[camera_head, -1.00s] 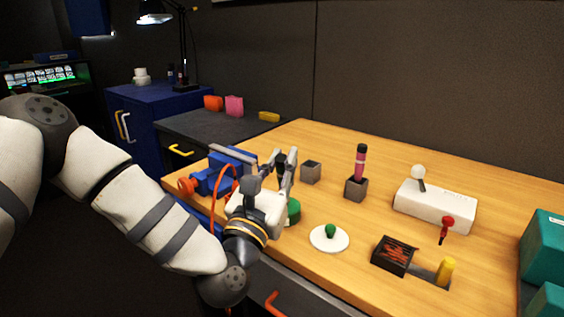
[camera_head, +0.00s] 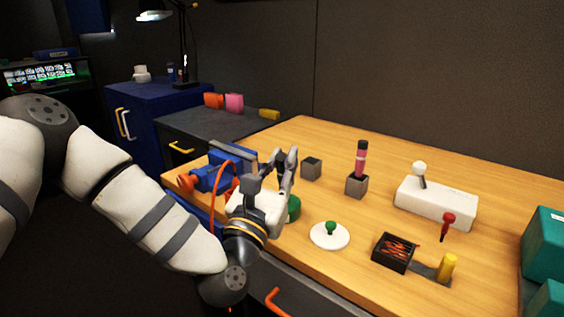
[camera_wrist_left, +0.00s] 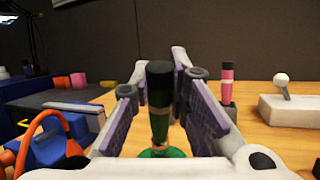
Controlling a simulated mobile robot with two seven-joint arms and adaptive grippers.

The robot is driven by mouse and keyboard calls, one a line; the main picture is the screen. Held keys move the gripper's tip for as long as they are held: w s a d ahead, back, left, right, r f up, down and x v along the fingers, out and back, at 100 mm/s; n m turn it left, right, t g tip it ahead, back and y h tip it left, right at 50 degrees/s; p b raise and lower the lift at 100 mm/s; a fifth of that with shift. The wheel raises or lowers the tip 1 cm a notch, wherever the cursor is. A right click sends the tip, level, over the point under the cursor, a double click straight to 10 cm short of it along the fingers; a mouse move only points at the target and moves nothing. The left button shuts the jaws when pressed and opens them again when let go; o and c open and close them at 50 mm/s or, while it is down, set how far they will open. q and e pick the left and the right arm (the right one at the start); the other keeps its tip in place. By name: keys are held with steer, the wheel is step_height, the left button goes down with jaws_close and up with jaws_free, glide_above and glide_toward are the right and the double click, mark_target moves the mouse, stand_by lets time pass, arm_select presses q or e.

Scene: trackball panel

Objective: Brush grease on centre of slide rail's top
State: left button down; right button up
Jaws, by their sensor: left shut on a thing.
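A green brush handle with a black top (camera_wrist_left: 160,95) stands upright between the fingers of my left gripper (camera_head: 284,160), which is shut on it. The handle's lower end goes down into a green pot (camera_head: 293,208), mostly hidden behind my gripper in the head view. A grey bar, which looks like the slide rail (camera_head: 233,150), lies level on top of a blue vise (camera_head: 208,176), left of my gripper. It also shows at the left of the left wrist view (camera_wrist_left: 75,107). The brush's bristles are hidden. My right gripper is not in view.
A pink stick in a grey block (camera_head: 357,186), a small grey block (camera_head: 311,168) and a white disc with a green knob (camera_head: 329,241) stand nearby. A white joystick box (camera_head: 435,202) is farther right. An orange loop (camera_head: 213,199) is beside the vise. The back of the wooden table is clear.

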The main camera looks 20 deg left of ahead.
arm_select(q)
steer(key=shift+r+p, duration=1.5)
steer(key=shift+r, duration=2.1)
steer(key=shift+f, duration=0.1)
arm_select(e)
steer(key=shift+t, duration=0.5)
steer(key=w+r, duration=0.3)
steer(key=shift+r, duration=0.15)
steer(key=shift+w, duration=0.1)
